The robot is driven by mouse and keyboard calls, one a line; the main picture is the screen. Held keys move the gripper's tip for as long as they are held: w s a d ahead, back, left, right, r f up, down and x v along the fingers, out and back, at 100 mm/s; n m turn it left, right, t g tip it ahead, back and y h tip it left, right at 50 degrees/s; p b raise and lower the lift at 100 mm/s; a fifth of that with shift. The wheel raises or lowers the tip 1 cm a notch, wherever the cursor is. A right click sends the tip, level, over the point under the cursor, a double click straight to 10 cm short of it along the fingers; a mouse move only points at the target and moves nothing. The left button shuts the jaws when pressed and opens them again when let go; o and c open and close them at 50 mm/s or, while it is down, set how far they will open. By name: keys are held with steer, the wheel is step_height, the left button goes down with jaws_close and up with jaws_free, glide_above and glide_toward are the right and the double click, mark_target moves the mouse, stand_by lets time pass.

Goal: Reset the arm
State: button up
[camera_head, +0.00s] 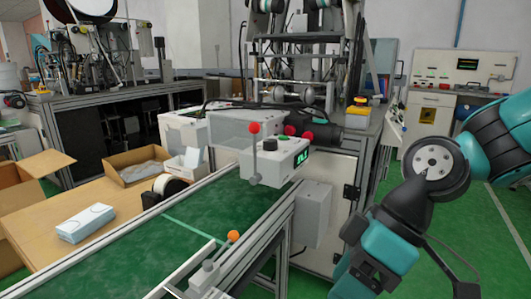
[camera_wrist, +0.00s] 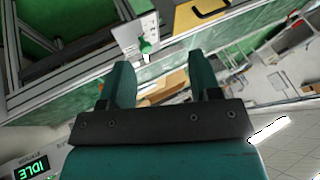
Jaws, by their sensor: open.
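My gripper (camera_wrist: 158,62) shows in the wrist view with its two teal fingers spread apart. Nothing is held between them. In the wrist view, a white panel with a green knob (camera_wrist: 146,46) lies beyond the fingertips, apart from them as far as I can tell. My teal and dark grey arm (camera_head: 435,165) is bent at the right side of the head view. My fingers cannot be made out in the head view.
A white control box (camera_head: 275,162) with a red-ball lever (camera_head: 254,128) stands over the green conveyor (camera_head: 215,205). An orange-knobbed lever (camera_head: 233,236) is on the near rail. A machine frame (camera_head: 300,60) rises behind. Open green floor (camera_head: 500,215) lies at the right.

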steer(key=s+d+r+m+t+h, duration=0.2)
steer(key=s+d+m, duration=0.2)
steer(key=s+m, duration=0.15)
step_height(320, 180, up, 24)
steer(key=p, duration=2.4)
steer(key=shift+s+d, duration=0.2)
steer(key=shift+s, duration=0.15)
steer(key=shift+f, duration=0.1)
